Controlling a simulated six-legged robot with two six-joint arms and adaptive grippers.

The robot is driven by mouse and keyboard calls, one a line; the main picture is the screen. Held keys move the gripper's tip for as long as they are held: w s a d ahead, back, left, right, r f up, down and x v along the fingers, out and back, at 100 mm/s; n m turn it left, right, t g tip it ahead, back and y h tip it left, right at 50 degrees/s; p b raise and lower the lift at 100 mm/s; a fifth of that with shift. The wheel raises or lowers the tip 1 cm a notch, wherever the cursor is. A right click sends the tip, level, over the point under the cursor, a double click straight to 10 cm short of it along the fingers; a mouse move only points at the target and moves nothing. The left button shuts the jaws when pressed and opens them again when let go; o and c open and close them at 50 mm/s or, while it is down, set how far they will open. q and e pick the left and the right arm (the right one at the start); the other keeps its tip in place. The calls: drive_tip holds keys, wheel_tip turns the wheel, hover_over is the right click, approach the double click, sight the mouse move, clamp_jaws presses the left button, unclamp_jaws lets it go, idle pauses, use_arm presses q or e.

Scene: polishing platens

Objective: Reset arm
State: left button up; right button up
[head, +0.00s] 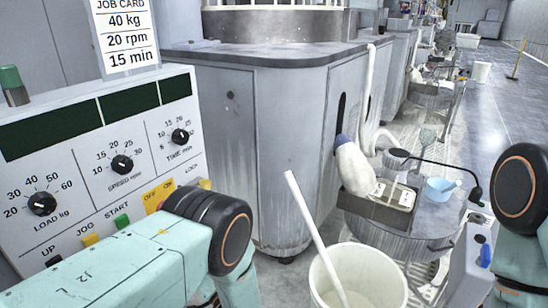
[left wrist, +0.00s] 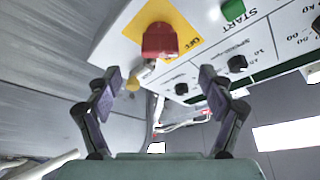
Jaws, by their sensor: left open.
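My left arm (head: 140,262) reaches in from the lower left of the head view, in front of the control panel (head: 75,200). Its gripper is not visible there. In the left wrist view my left gripper (left wrist: 160,92) is open, with its two dark fingers wide apart and nothing between them. Beyond and above the fingers is a red button (left wrist: 160,42) on a yellow plate marked OFF, on the white panel. My right arm (head: 520,195) shows at the right edge of the head view; its gripper is out of frame.
A grey machine cabinet (head: 240,140) stands behind the panel. A white bucket (head: 395,285) with a pale stick (head: 305,210) in it is at the bottom centre. A low round table (head: 428,215) with a blue bowl (head: 441,189) stands right of centre. Open floor (head: 500,85) lies at the far right.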

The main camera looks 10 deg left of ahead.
use_arm(q)
drive_tip(key=x, duration=1)
